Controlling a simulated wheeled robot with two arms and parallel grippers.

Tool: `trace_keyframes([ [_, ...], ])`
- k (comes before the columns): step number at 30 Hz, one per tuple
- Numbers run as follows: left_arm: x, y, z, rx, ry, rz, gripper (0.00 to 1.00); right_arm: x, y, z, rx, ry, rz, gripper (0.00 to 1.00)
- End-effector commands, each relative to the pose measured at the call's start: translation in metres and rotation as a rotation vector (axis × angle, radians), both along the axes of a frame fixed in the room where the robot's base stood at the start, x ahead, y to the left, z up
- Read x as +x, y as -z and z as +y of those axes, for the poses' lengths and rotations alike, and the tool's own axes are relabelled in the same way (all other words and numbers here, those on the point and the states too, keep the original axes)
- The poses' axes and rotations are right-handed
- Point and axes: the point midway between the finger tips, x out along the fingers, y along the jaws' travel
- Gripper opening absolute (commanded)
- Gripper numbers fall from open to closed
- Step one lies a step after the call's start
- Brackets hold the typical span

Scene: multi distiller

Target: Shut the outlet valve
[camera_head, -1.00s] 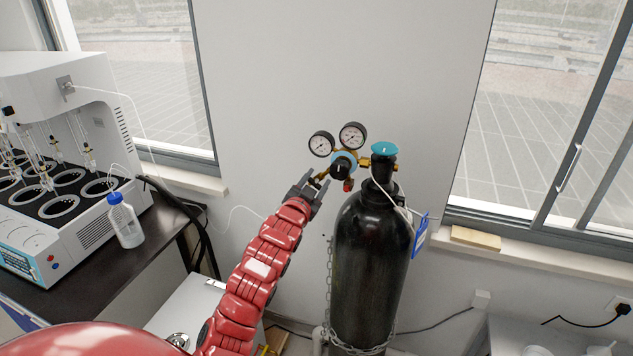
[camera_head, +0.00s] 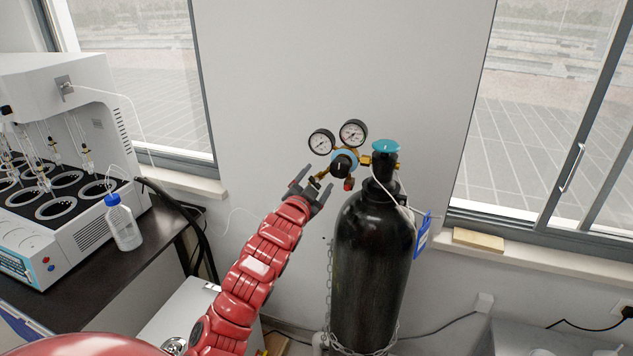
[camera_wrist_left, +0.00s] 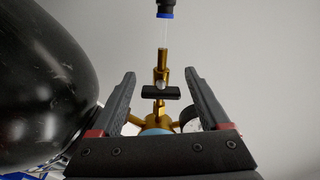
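The regulator (camera_head: 343,162) has two round gauges and a black front knob, and sits beside the black gas cylinder (camera_head: 370,265). Its outlet valve is a short black bar handle (camera_wrist_left: 162,93) on a brass stem in the left wrist view. My left gripper (camera_head: 320,176) is at the lower left of the regulator. In the left wrist view its two dark fingers (camera_wrist_left: 159,78) are apart, one on each side of the handle, with gaps visible. In the head view the fingers partly hide the valve. My right gripper is not in view.
The cylinder has a blue-topped main valve (camera_head: 385,146), a blue tag (camera_head: 421,236) and a chain around it. The distiller (camera_head: 90,190) and a blue-capped bottle (camera_head: 123,224) stand on the bench at left. The wall behind is bare.

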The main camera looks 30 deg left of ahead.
Motion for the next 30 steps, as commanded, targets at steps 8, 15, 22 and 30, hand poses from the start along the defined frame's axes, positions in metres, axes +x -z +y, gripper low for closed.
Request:
trace_keyframes([
  [8, 0.0, -0.001, 0.0, 0.0, 0.0, -0.001, 0.81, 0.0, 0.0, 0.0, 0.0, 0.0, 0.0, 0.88],
  [15, -0.016, 0.0, -0.003, 0.004, 0.0, -0.007, 0.81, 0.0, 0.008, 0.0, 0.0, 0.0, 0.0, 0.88],
  [22, -0.053, 0.001, -0.012, 0.003, 0.0, -0.006, 0.81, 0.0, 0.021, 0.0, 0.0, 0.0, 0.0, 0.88],
  [30, -0.103, -0.009, -0.023, 0.004, -0.004, 0.001, 0.81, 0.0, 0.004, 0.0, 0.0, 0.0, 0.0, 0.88],
])
